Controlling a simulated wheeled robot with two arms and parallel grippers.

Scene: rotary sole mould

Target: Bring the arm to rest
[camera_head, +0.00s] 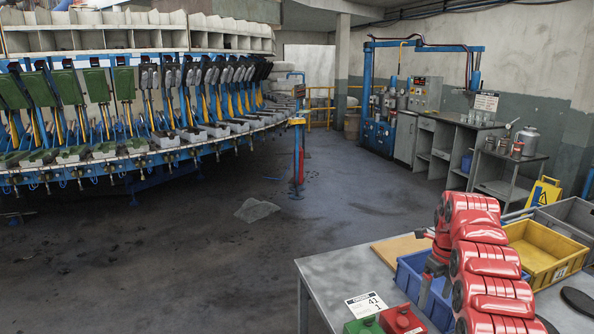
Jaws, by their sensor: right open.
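My right arm, made of red rounded links (490,262), rises from the lower right over the grey table (335,275). Its right gripper (425,292) points down at the blue crate (408,276) on the table; it is open, small in the picture and partly hidden by the arm links. I see nothing held in it. I cannot tell whether its fingertips are inside the crate or above it. My left gripper is not in view.
Around the arm are a yellow crate (545,252), a grey crate (572,218), a wooden board (398,248), a label card (367,304), a red box (402,319) and a green box (364,326). The rotary mould machine (140,158) stands left. The floor between is mostly clear.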

